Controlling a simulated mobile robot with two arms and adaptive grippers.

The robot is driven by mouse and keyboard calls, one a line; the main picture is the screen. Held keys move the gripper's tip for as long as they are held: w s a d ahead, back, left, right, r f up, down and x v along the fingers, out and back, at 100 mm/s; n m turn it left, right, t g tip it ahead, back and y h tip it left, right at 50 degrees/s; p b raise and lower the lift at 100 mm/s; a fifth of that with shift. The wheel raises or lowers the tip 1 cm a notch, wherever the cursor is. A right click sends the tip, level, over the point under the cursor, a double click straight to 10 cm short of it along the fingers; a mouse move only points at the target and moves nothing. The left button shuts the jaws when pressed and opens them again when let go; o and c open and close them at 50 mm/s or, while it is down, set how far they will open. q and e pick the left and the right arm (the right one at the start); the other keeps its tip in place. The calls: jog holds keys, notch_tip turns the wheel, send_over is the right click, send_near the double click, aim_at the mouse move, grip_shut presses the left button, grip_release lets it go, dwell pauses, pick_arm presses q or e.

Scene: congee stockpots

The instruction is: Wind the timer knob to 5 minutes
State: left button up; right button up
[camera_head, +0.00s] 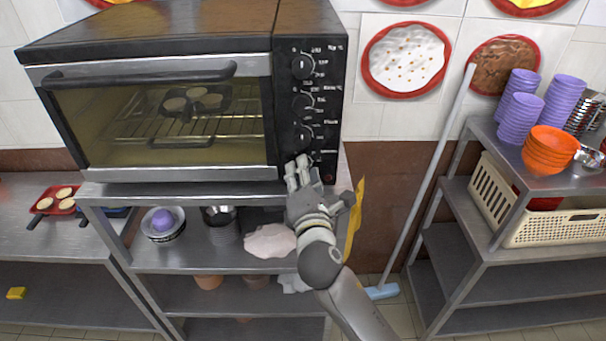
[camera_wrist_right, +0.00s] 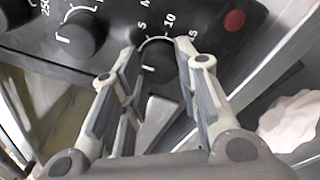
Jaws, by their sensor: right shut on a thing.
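The black oven (camera_head: 170,100) stands on a metal shelf, its control panel (camera_head: 315,85) on the right with a column of knobs. The timer knob (camera_wrist_right: 160,66) shows in the wrist view, with the numbers 5 and 10 printed around it and a short white mark on it. My right gripper (camera_head: 303,170) is at the panel's lower end and hides the timer knob in the head view. In the wrist view its fingers (camera_wrist_right: 164,62) are on either side of the timer knob, shut on it. My left gripper is not in view.
A red indicator (camera_wrist_right: 234,20) sits beside the timer dial. Below the oven, the shelf (camera_head: 190,258) holds bowls and a pale cloth (camera_head: 270,241). A squeegee pole (camera_head: 432,180) leans right of the oven, before a rack with purple cups (camera_head: 520,110) and orange bowls (camera_head: 550,150).

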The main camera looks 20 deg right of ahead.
jog(key=shift+f+m+h+b, duration=0.15)
jog(key=shift+m+h+b, duration=0.15)
jog(key=shift+m+b, duration=2.85)
jog(key=shift+m+p, duration=0.95)
jog(key=shift+m, duration=0.2)
jog(key=o, duration=1)
jog(key=shift+t, duration=0.3)
